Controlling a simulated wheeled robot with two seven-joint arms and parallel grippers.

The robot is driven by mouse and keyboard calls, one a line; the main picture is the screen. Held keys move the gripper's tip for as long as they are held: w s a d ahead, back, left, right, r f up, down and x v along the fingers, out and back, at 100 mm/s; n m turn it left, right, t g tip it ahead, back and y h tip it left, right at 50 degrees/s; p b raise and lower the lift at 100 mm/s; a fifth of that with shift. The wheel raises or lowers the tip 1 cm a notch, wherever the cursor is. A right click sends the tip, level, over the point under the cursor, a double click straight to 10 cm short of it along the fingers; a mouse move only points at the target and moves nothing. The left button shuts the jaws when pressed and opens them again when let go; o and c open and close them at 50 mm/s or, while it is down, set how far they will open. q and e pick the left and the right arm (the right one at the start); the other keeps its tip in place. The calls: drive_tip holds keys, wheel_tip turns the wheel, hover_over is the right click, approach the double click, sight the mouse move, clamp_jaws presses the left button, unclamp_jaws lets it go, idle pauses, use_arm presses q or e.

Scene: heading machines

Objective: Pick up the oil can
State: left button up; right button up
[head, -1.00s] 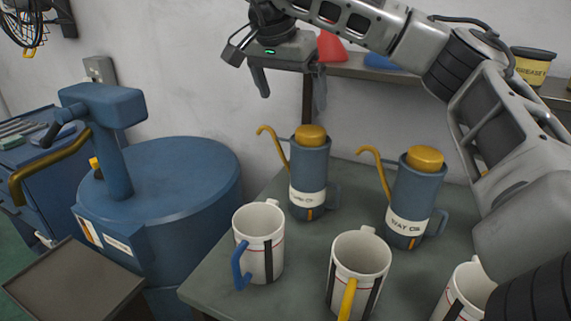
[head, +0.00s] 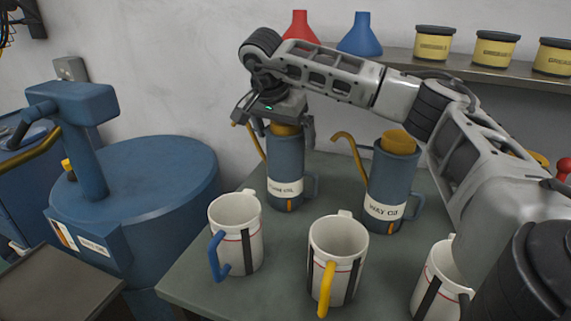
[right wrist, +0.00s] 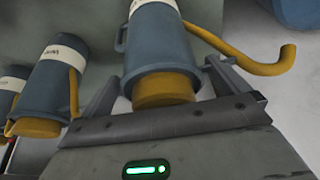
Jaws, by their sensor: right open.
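My right gripper is open, pointing down, with one finger on each side of the left can's yellow cap. In the right wrist view the can (right wrist: 158,45) lies between the fingers of the gripper (right wrist: 165,85), with its spout (right wrist: 245,60) outside the right finger. My left gripper is not in view.
White mugs (head: 236,240) (head: 337,255) (head: 436,285) stand along the table's front. A large blue drum (head: 150,185) is at the left. A wall shelf (head: 480,82) behind holds funnels and grease tins. The right wrist view shows another blue can (right wrist: 12,82) at its left edge.

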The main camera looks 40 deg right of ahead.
drive_tip(key=shift+d+f, duration=0.15)
drive_tip(key=shift+f, duration=0.25)
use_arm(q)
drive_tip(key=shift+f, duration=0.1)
use_arm(e)
drive_tip(key=shift+c, duration=0.3)
drive_tip(key=c, duration=1.7)
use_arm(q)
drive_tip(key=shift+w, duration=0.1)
use_arm(e)
drive_tip(key=shift+o, duration=0.2)
drive_tip(key=shift+r, duration=0.1)
drive_tip(key=shift+w, duration=0.1)
